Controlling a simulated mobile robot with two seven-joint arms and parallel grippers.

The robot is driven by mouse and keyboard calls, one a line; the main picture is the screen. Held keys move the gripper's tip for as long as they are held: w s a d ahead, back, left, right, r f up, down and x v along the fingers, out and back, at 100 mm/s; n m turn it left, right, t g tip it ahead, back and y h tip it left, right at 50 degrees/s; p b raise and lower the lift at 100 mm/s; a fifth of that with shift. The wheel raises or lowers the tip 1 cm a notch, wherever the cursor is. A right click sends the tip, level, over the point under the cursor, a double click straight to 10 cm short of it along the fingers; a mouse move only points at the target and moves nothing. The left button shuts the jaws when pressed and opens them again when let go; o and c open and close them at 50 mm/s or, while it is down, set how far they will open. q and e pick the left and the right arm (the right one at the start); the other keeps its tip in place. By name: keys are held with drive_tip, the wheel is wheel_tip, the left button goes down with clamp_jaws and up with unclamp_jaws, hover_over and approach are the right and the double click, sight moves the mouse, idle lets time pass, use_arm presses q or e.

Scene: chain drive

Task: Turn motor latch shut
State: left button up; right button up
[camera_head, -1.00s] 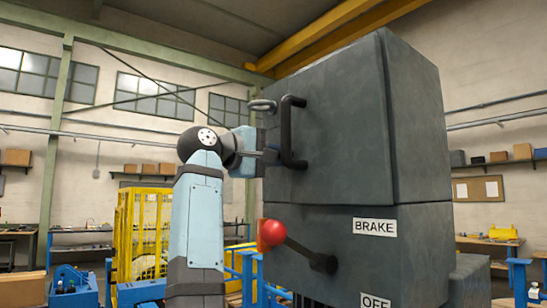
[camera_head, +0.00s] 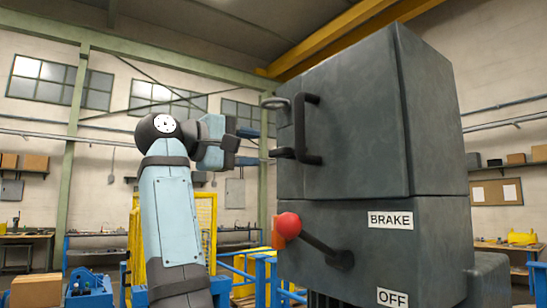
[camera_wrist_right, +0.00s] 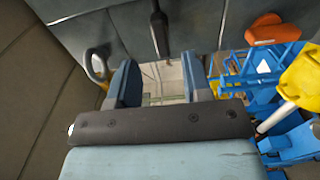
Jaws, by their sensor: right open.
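The dark grey cabinet (camera_head: 360,110) stands to the right in the head view. A black upright handle (camera_head: 309,128) is on its upper face. A short dark piece (camera_head: 283,152), possibly the motor latch, sticks out beside the handle's lower end. A grey ring (camera_head: 275,103) is at the upper left edge; a ring (camera_wrist_right: 97,65) also shows in the wrist view. My right gripper (camera_head: 247,147) is open and empty, left of the cabinet and apart from the dark piece. Its two fingers (camera_wrist_right: 160,82) stand apart in the wrist view. My left gripper is out of view.
Below the handle, the brake lever with a red knob (camera_head: 288,225) juts left, near the BRAKE label (camera_head: 390,220) and OFF label (camera_head: 392,298). A yellow cage (camera_head: 203,230) and blue frames (camera_head: 262,270) stand behind my arm.

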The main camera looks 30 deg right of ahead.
drive_tip(key=shift+s+a, duration=0.2)
drive_tip(key=shift+a, duration=0.85)
drive_tip(key=shift+s+a, duration=0.15)
drive_tip(key=shift+a, duration=0.9)
drive_tip(key=shift+w+f, duration=0.1)
